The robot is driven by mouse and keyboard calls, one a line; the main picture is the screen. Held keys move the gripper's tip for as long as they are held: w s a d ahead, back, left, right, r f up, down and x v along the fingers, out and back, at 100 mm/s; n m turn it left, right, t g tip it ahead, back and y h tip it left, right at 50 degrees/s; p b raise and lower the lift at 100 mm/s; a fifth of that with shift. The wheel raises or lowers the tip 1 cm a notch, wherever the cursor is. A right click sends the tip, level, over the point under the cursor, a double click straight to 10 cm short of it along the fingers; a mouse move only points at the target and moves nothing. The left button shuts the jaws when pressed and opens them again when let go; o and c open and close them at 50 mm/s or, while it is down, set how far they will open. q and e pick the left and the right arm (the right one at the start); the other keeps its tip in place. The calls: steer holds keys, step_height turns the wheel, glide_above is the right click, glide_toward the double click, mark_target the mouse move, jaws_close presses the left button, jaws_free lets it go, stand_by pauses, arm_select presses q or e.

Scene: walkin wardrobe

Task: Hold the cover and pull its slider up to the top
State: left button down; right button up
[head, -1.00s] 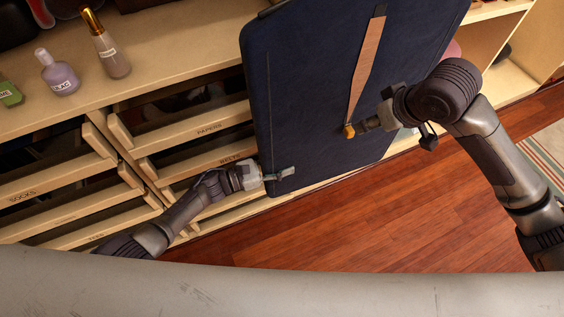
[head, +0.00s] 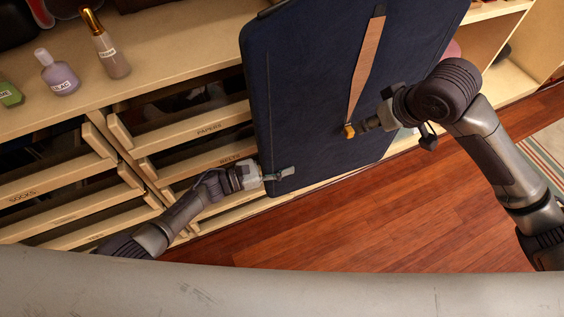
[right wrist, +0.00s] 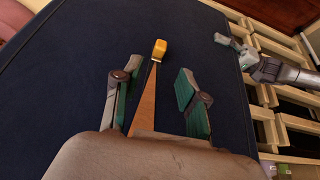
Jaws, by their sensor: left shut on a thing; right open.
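The dark blue cover (head: 310,100) hangs at a tilt in front of the shelving in the head view. A brown opening tapers down it to the yellow-orange slider (head: 349,131), low on the cover. My left gripper (head: 279,174) is shut on the cover's lower left edge. My right gripper (head: 361,127) is beside the slider. In the right wrist view my right gripper (right wrist: 152,95) is open, its green-padded fingers apart. The slider (right wrist: 159,49) shows beyond the fingertips, between their lines, and the brown strip (right wrist: 145,108) runs between the fingers. Nothing is held by it.
Drawers, some labelled, with open fronts (head: 205,153) stand left of and behind the cover. Bottles (head: 60,76) stand on the shelf top at upper left. The wooden floor (head: 300,235) is clear below. A striped rug (head: 545,150) lies at far right.

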mark_target(349, 132)
steer(key=shift+w, duration=0.1)
jaws_close()
steer(key=w+d+f+n+t+h, duration=0.4)
steer(key=d+t+h, duration=0.15)
steer(key=d, duration=0.35)
steer(key=w+d+f+n+t+h, duration=0.3)
steer(key=d+f+n+t+h, duration=0.15)
steer(key=d+h, duration=0.35)
steer(key=s+a+f+n+t+y, duration=0.2)
steer(key=s+a+f+n+y, duration=0.45)
steer(key=n+y, duration=0.55)
steer(key=s+a+f+n+t+y, duration=0.1)
steer(key=s+a+f+n+y, duration=0.6)
steer(key=n, duration=0.9)
steer(key=shift+m+t+y, duration=0.25)
steer(key=shift+t+y, duration=0.05)
steer(key=shift+y, duration=0.45)
steer(key=x, duration=0.5)
steer(key=r+x, duration=0.1)
steer(key=x, duration=0.4)
steer(key=shift+w+a+r, duration=0.1)
steer(key=shift+w+r, duration=0.05)
steer(key=shift+r, duration=0.2)
steer(key=shift+w+a+r, duration=0.1)
steer(key=shift+w+r, duration=0.1)
steer(key=shift+r, duration=0.85)
steer(key=shift+w+a+r, duration=0.1)
steer(key=shift+w+r, duration=0.05)
steer(key=shift+r, duration=0.9)
